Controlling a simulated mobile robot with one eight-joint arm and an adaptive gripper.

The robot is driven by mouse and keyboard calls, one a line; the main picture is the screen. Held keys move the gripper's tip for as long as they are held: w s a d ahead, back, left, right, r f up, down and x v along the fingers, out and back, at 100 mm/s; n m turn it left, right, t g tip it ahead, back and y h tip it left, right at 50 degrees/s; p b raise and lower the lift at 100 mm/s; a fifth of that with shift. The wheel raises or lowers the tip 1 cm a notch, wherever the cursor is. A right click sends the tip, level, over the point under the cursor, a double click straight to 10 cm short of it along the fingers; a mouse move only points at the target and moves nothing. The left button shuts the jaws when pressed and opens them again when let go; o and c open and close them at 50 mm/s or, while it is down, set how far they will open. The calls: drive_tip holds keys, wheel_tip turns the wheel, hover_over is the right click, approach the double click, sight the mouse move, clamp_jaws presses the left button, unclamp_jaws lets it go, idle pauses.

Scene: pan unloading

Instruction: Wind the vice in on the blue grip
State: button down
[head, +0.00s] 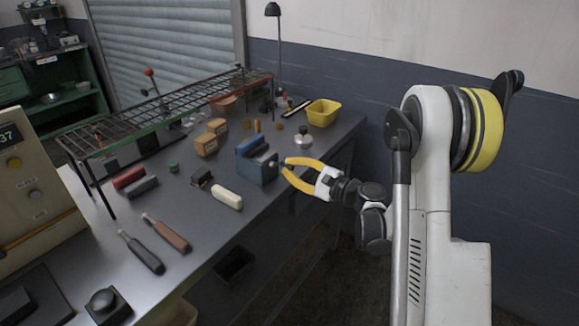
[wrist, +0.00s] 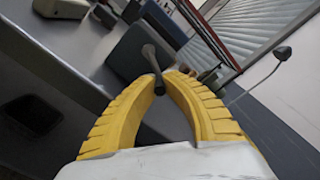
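The blue vice (head: 257,170) stands at the bench's front edge, with a narrow dark gap between its jaws. In the wrist view its near jaw (wrist: 122,58) is grey-blue, and a dark handle bar (wrist: 151,58) sticks out towards me. My gripper (head: 286,165), with yellow fingers, is at the front of the vice. In the wrist view its fingertips (wrist: 164,78) come together on the end of the bar, one on each side. I cannot make out a blue grip separate from the vice's own blue body.
Orange-brown boxes (head: 207,144) and a cream block (head: 227,197) lie near the vice. A wire rack (head: 170,105) spans the back of the grey bench. A yellow bin (head: 322,112) and a lamp (head: 279,60) stand at the far end. Free floor lies in front.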

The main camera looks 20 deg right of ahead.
idle(0.3)
drive_tip(key=c, duration=1.4)
unclamp_jaws()
drive_tip(key=shift+c, duration=0.2)
drive_tip(key=v, duration=1.2)
